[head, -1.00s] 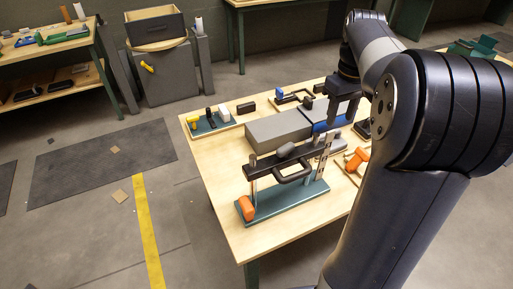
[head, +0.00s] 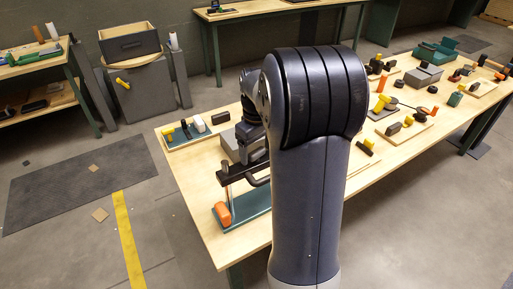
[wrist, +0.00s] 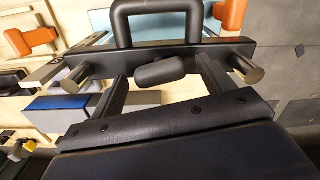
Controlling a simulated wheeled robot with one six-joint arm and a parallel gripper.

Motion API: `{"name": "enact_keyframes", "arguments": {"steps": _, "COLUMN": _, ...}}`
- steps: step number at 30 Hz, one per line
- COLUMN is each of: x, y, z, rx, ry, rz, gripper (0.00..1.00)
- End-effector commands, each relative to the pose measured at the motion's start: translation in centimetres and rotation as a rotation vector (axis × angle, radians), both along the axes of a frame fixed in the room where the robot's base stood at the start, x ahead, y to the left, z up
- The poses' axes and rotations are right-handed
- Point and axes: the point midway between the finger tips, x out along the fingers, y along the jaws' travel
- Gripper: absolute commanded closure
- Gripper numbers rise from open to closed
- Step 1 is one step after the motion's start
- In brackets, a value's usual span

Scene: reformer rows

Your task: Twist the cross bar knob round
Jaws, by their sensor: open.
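In the wrist view, the cross bar (wrist: 105,64) is a long black bar held between two metal posts. A black rounded knob (wrist: 160,70) sits at the middle of its near side. My gripper (wrist: 160,66) is open, with one finger on each side of the knob and gaps between. I cannot tell whether the fingers reach level with it. A black loop handle (wrist: 158,8) stands on the bar's far side. In the head view the left part of the bar (head: 236,172) shows above a teal base (head: 250,205); my arm hides the knob and gripper.
An orange block (head: 222,213) sits at the left end of the teal base. A grey box with a blue end (wrist: 60,104) is at left in the wrist view. A tray of small parts (head: 198,132) lies behind. Several fixtures crowd the table's right side.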

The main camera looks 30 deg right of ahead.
Motion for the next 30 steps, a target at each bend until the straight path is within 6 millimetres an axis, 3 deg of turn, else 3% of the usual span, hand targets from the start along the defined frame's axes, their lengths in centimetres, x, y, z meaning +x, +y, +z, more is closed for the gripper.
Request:
{"name": "enact_keyframes", "arguments": {"steps": 5, "x": 0.00, "y": 0.00, "z": -0.01, "rx": 0.000, "ry": 0.000, "rz": 0.000, "gripper": 0.24}}
{"name": "enact_keyframes", "arguments": {"steps": 21, "x": 0.00, "y": 0.00, "z": 0.03, "rx": 0.000, "ry": 0.000, "rz": 0.000, "gripper": 0.67}}
{"name": "enact_keyframes", "arguments": {"steps": 30, "x": 0.01, "y": 0.01, "z": 0.17, "rx": 0.001, "ry": 0.001, "rz": -0.119, "gripper": 0.68}}
